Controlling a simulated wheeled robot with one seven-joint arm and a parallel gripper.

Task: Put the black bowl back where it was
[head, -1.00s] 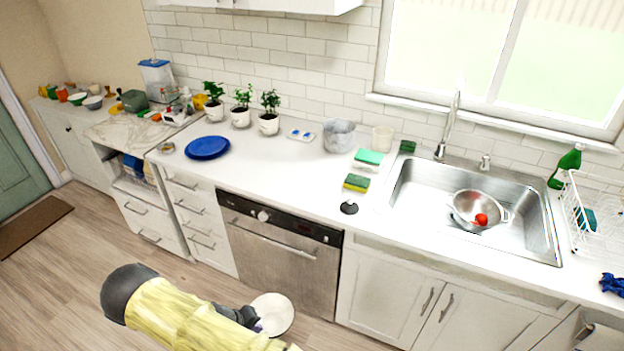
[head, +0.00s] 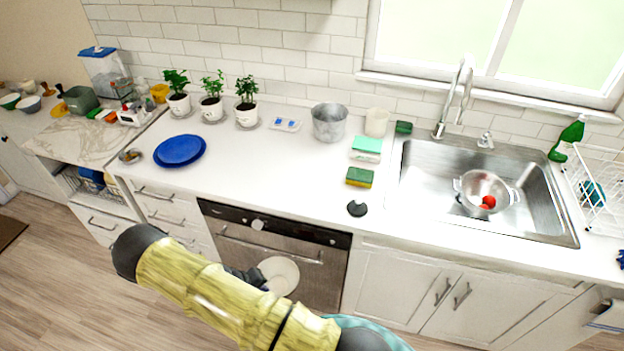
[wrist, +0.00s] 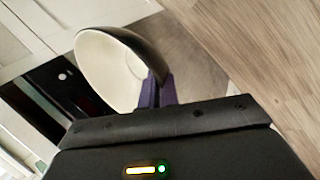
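The black bowl (wrist: 120,68) has a dark outside and a cream inside. In the wrist view it is tilted, with its rim between the purple fingers of my gripper (wrist: 157,92). My gripper is shut on the bowl's rim. In the head view the bowl (head: 281,275) shows its pale inside, in front of the dishwasher and below the counter's front edge. My gripper (head: 262,287) there is partly hidden behind my yellow arm.
The white counter (head: 270,165) has a clear stretch between a blue plate (head: 180,150) and a green sponge (head: 359,177). Potted plants and a metal pot (head: 329,122) stand behind. The sink (head: 420,195) holds a colander (head: 482,190). Small bowls (head: 28,103) stand far left.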

